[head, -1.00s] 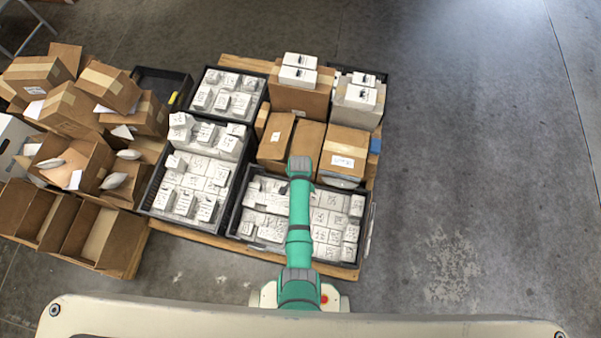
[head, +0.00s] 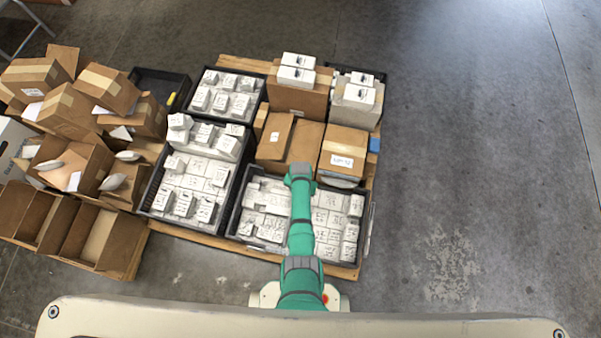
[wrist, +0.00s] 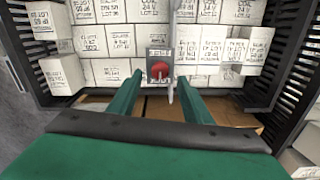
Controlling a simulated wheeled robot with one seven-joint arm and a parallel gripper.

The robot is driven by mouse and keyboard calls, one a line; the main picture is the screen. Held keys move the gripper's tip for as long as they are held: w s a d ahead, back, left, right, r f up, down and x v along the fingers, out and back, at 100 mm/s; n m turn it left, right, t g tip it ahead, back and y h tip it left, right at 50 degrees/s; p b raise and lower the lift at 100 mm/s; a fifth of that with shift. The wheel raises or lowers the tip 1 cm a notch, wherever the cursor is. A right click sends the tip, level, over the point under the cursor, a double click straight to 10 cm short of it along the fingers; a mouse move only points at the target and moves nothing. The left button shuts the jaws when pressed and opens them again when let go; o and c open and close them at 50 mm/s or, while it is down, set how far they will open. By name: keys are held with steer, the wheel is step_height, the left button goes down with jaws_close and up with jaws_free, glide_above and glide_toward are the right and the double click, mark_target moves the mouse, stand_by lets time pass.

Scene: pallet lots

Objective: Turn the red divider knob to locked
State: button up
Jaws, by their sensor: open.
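The red divider knob (wrist: 160,70) shows in the wrist view, round and on a small grey plate (wrist: 160,54) at the near side of a black crate (wrist: 285,75) of white boxes. A thin pale strip (wrist: 170,85) stands just right of the knob. My gripper (wrist: 159,80) is open, with one green finger on each side of the knob and visible gaps between. I cannot tell the knob's turn position. In the head view my arm hides the knob and gripper.
The near right crate (head: 240,205) sits on a wooden pallet (head: 200,237). Cardboard boxes (head: 345,148) stand behind it, and another crate of white boxes (head: 150,190) is to its left. Open cartons (head: 95,235) crowd the far left. The floor (head: 470,180) to the right is clear.

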steer(key=shift+f, duration=2.4)
steer(key=c, duration=1.1)
